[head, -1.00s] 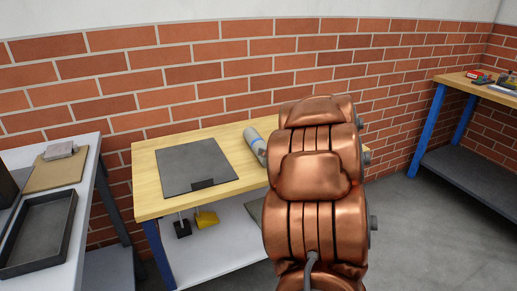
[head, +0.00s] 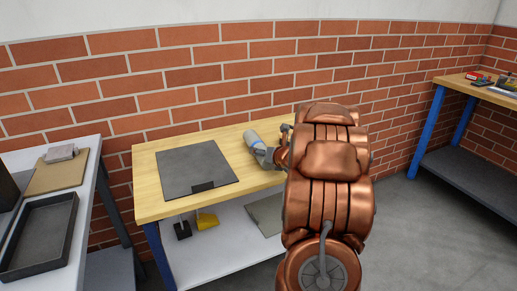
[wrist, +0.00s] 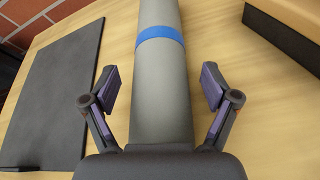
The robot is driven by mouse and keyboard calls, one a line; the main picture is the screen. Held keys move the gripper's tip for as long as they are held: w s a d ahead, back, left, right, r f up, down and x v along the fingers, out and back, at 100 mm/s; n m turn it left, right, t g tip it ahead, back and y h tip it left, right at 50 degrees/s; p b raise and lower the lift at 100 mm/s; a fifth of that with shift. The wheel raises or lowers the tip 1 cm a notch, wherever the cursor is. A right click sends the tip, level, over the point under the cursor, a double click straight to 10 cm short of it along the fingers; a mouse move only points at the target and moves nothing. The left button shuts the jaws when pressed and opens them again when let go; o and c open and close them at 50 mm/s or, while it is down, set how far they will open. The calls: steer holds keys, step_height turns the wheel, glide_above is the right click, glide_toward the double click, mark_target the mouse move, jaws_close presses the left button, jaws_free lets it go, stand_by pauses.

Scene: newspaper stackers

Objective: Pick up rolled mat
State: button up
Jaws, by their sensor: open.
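The rolled mat (wrist: 160,85) is a grey cylinder with a blue band, lying on the wooden table top. In the wrist view it runs up the middle of the picture, and its near end is hidden behind my gripper's body. My gripper (wrist: 160,90) is open, with one finger on each side of the mat and a visible gap to it on both sides. In the head view the far end of the mat (head: 252,137) shows beside my gripper (head: 270,155). My arm hides the rest of it.
A flat dark grey board (head: 190,168) lies left of the mat on the wooden table (head: 150,202). A brown block (wrist: 285,22) lies right of the mat. A white table with a dark tray (head: 40,235) stands at left. A brick wall (head: 240,85) is behind.

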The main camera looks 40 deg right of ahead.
steer(key=c, duration=1.6)
